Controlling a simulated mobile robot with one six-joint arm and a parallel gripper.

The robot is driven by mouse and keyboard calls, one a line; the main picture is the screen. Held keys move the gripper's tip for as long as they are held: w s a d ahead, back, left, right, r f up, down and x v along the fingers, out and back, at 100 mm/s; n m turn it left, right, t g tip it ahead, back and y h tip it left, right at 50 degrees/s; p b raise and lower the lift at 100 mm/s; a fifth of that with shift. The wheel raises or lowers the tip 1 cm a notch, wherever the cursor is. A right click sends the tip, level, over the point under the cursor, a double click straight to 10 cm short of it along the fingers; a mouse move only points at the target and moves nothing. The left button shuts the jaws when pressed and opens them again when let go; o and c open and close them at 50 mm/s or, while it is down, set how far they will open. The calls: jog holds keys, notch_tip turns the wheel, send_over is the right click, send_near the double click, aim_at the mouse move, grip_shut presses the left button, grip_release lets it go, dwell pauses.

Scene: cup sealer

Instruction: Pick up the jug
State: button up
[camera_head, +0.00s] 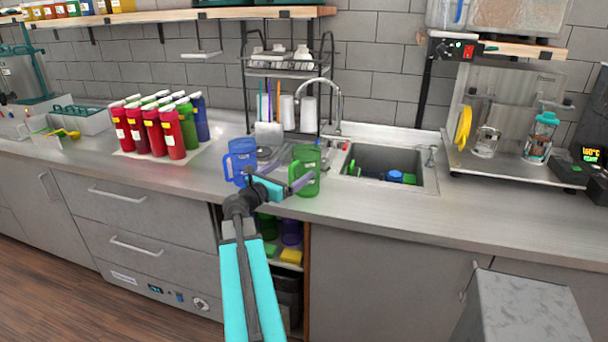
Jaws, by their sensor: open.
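Two jug-like vessels stand on the steel counter (400,212) left of the sink. One is a translucent blue jug (243,157) with its handle on the left. The other is a translucent green jug (309,165) with its handle on the left, facing my gripper. My gripper (282,184) is open at the counter's front edge, between the two jugs. Its fingers reach toward the green jug's lower part and handle. I cannot tell whether they touch it. The gripper hides the lower right of the blue jug.
Several red, green and blue bottles (165,130) stand on the left of the counter. A dish rack (280,65) stands behind the jugs. The sink (384,165) with a tap lies to the right. A sealing machine (510,125) stands far right. An open shelf below holds coloured items.

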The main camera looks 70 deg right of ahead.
aim_at(304, 162)
jog(key=shift+x, duration=1.25)
jog(key=shift+p+x, duration=1.25)
jog(key=shift+x, duration=1.3)
jog(key=shift+s, duration=0.15)
jog(key=c, duration=1.6)
jog(key=shift+r, duration=0.15)
